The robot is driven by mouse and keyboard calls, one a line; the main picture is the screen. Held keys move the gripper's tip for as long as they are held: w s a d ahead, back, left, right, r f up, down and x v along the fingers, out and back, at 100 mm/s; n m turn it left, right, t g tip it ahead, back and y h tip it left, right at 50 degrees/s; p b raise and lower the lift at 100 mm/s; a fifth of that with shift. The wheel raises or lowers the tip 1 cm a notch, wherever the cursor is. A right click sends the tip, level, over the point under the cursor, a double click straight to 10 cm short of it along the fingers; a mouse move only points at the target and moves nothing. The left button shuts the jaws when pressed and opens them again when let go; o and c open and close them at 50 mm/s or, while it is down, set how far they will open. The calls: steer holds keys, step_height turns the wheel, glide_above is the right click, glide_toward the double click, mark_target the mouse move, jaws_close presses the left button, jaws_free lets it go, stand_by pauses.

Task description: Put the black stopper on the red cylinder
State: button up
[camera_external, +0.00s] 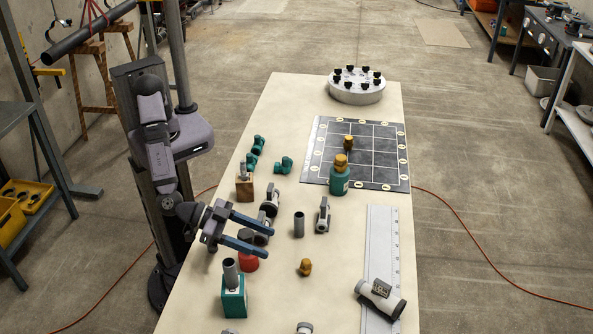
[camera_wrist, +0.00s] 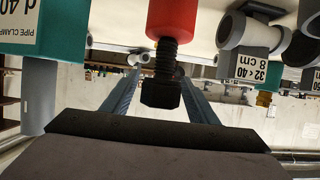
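The red cylinder (camera_external: 249,263) stands on the table, its top partly hidden behind my gripper (camera_external: 266,238) in the external view. In the wrist view, which looks upside down, the red cylinder (camera_wrist: 172,20) carries a black threaded neck and a blocky black end piece (camera_wrist: 160,94). I cannot tell whether this end piece is the black stopper. It appears between my gripper's two blue-grey fingers (camera_wrist: 160,88), which are spread apart and hold nothing. My gripper is level, above and beside the cylinder.
A teal block with a grey pipe (camera_external: 233,298) stands close in front. Grey fittings (camera_external: 262,232) and a wooden block (camera_external: 245,187) crowd behind. A grey pipe (camera_external: 299,224) and brass fitting (camera_external: 305,267) stand right. A white disc with several black knobs (camera_external: 357,94) is at the far end.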

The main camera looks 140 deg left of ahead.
steer(key=shift+s+d+r, duration=0.3)
steer(key=shift+d+r, duration=0.05)
steer(key=b+v, duration=0.1)
steer(key=v, duration=1)
steer(key=w+d+r+m+t+h+p, duration=0.2)
steer(key=w+d+r+m+h, duration=0.1)
steer(key=h, duration=0.3)
steer(key=s+d+f+m+g+h+p, duration=0.2)
steer(key=s+m+h, duration=0.25)
steer(key=s, duration=0.25)
steer(key=s+a+f+g, duration=0.1)
steer(key=s+a+g, duration=0.2)
steer(key=s, duration=0.5)
steer(key=s+a+f+m+g+p, duration=0.1)
steer(key=s+a+g, duration=0.2)
steer(key=s, duration=0.6)
steer(key=s+a+f+g+p, duration=0.1)
steer(key=s+a+f+g, duration=0.1)
steer(key=s, duration=0.6)
steer(key=shift+s+a+g+y, duration=0.4)
steer(key=shift+a+g+y, duration=0.05)
steer(key=shift+a+g, duration=0.4)
